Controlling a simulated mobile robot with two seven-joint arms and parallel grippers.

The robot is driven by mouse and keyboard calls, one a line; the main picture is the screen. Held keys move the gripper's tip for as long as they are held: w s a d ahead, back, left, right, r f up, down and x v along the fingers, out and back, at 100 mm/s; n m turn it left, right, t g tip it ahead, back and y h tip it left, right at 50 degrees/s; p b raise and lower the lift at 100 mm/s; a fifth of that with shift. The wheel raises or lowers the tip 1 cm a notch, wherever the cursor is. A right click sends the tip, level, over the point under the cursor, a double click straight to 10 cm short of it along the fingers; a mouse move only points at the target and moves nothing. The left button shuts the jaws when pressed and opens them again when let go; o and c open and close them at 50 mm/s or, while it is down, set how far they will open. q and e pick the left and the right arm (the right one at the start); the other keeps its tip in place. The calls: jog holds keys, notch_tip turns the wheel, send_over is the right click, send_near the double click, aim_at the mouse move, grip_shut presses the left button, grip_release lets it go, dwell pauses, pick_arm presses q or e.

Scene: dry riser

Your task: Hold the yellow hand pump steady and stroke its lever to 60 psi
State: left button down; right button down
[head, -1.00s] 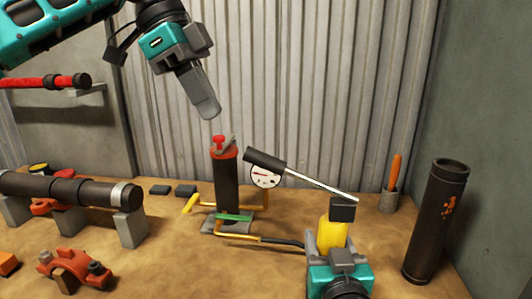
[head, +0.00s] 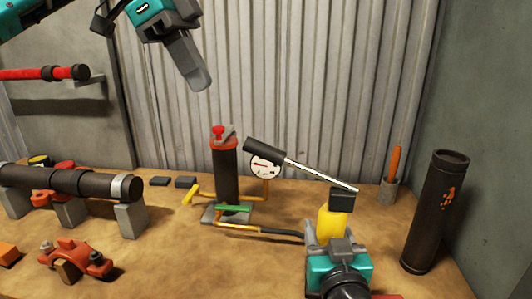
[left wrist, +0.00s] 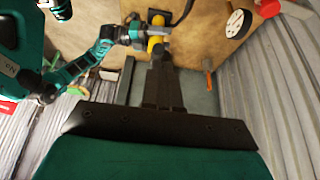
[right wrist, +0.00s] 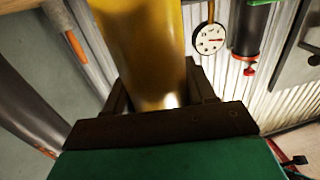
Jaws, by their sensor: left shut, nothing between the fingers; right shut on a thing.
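The yellow hand pump (head: 331,226) stands upright on the bench at front right, with a dark head on top. My right gripper (head: 328,243) is shut around its body, and the yellow body also fills the middle of the right wrist view (right wrist: 145,50). The pump's lever (head: 315,174) slants up to the left from the head and ends in a black grip (head: 263,151). The white gauge (head: 265,166) is behind the grip; its reading is too small to tell. My left gripper (head: 203,84) is shut and empty, high above and left of the lever grip.
A dark riser column (head: 226,175) with a red top and yellow piping stands left of the gauge. A black pipe on blocks (head: 70,181) and an orange clamp (head: 77,259) are at left. A tall dark cylinder (head: 437,210) stands at right. Corrugated wall (head: 310,80) closes the back.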

pick_arm(q)
send_near(252, 151)
jog(key=d+r, duration=0.1)
jog(key=d, duration=0.1)
jog(key=shift+w+a+r, duration=0.2)
jog(key=shift+w, duration=0.25)
jog(key=shift+x, duration=3.55)
jog(key=shift+a, duration=0.1)
jog(key=shift+f, duration=2.25)
